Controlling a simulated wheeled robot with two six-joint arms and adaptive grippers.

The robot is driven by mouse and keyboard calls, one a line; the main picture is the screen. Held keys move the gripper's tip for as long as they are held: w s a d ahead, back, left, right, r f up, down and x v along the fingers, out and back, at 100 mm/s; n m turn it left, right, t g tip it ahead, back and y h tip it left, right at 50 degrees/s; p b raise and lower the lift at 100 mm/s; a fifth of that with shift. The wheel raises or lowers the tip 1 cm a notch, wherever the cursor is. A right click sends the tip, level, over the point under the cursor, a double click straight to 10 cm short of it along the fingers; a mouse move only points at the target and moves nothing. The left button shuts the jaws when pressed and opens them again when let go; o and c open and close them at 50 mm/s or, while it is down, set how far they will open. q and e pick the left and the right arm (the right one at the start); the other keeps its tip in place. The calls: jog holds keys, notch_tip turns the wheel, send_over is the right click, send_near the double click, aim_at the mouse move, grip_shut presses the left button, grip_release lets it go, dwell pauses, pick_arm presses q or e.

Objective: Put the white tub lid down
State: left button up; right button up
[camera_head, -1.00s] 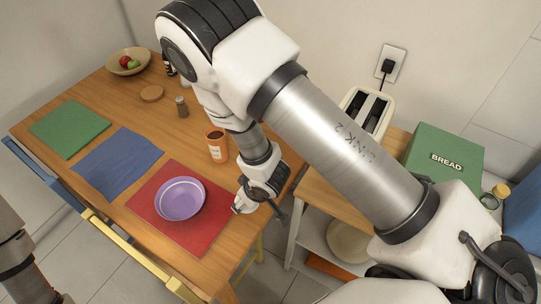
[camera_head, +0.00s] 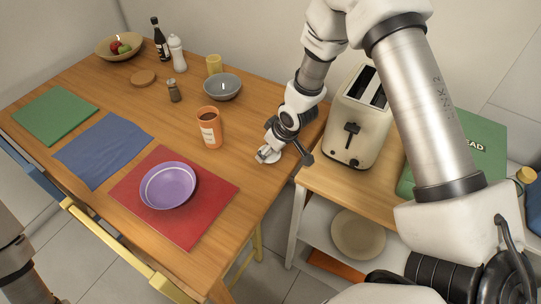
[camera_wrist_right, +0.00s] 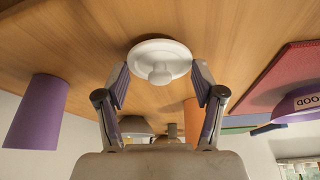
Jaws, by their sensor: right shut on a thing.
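The white tub lid (camera_wrist_right: 160,57) is a round disc with a knob, seen in the right wrist view between the fingers. My left gripper is not in view.
An orange cup (camera_head: 209,128) stands left of the right gripper, and a grey bowl (camera_head: 223,88) behind. A purple bowl (camera_head: 168,187) sits on a red mat (camera_head: 204,219). A toaster (camera_head: 356,125) stands on the side shelf at right. A purple cup (camera_wrist_right: 36,112) shows in the wrist view.

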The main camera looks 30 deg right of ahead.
jog(key=shift+w+f, duration=0.1)
jog(key=shift+f, duration=0.25)
jog(key=o, duration=0.8)
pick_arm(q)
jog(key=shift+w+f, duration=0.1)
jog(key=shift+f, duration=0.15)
